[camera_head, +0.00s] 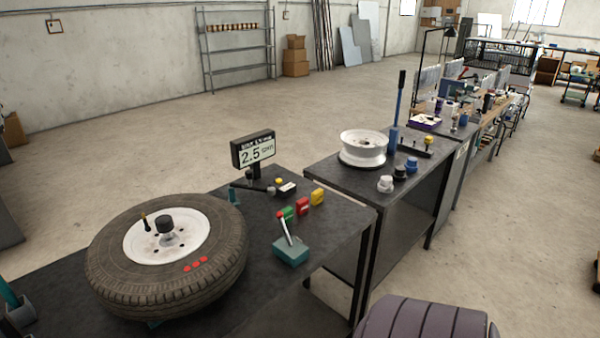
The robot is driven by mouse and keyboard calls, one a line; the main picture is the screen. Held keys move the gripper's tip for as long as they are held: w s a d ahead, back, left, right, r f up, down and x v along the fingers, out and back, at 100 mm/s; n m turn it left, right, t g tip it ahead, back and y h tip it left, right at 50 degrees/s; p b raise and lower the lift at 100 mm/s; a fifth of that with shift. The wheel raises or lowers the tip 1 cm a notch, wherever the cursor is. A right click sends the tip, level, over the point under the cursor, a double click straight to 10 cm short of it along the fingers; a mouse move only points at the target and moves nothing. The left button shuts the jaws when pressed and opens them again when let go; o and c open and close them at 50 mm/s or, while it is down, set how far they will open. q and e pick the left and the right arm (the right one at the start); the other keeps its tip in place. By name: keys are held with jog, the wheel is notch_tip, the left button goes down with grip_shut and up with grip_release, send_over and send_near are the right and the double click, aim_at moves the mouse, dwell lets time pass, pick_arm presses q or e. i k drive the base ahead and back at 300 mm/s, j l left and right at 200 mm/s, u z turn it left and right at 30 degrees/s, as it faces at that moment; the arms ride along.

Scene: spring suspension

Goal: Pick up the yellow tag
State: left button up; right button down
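The yellow tag (318,197) stands on the dark bench top at the right end of a short row of tags. The red tag (303,206) is just left of it, and the green tag (287,214) is left of the red one. The yellow tag looks unobstructed. Neither of my grippers shows in this view.
A teal box with a red-knobbed lever (291,250) stands in front of the tags. A display reading 2.5 (253,150) is behind them. A tire on a white wheel (167,255) fills the left bench. A second bench with a bare white rim (363,148) stands beyond.

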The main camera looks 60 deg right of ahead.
aim_at(318, 196)
jog(key=z, duration=2)
